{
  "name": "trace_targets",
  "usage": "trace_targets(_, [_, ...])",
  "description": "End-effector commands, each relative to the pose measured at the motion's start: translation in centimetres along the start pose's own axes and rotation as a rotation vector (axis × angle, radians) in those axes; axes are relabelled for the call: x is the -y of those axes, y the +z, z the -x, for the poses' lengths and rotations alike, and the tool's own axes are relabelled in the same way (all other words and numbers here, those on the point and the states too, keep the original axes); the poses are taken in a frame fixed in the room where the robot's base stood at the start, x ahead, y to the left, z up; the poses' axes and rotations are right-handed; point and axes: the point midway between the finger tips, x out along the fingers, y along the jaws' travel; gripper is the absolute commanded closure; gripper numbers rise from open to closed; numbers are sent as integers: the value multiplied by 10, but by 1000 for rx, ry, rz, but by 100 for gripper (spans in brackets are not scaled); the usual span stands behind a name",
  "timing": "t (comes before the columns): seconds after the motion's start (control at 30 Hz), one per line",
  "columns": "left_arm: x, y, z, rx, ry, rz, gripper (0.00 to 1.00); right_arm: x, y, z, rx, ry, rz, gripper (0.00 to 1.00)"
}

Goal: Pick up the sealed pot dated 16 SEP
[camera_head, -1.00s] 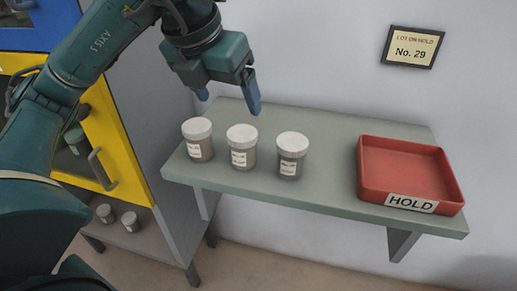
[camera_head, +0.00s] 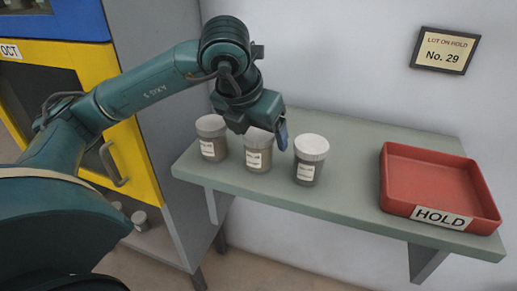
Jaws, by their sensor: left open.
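Three white-lidded pots with small labels stand in a row on the grey-green shelf: a left pot (camera_head: 212,140), a middle pot (camera_head: 258,158) and a right pot (camera_head: 310,168). The label dates are too small to read, so I cannot tell which is 16 SEP. My left gripper (camera_head: 264,135) is open, low over the middle pot. It hides part of that pot's lid. One blue fingertip shows between the middle and right pots; the other finger is hidden. My right gripper is not in view.
A red tray (camera_head: 394,205) marked HOLD sits at the shelf's (camera_head: 345,204) right end, with free room left of it. A sign on the wall (camera_head: 445,50) reads LOT ON HOLD No. 29. A yellow-doored cabinet (camera_head: 137,160) stands at left, with more pots low down.

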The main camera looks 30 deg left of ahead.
Motion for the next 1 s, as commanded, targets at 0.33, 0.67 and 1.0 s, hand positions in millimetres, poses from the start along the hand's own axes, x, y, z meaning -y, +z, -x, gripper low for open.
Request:
trace_targets(0.33, [0,0,-25,1,-1,1,19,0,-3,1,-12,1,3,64])
trace_targets(0.67, [0,0,-25,0,-1,1,37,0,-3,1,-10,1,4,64])
trace_targets(1.0, [0,0,-24,0,-1,1,65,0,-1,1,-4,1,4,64])
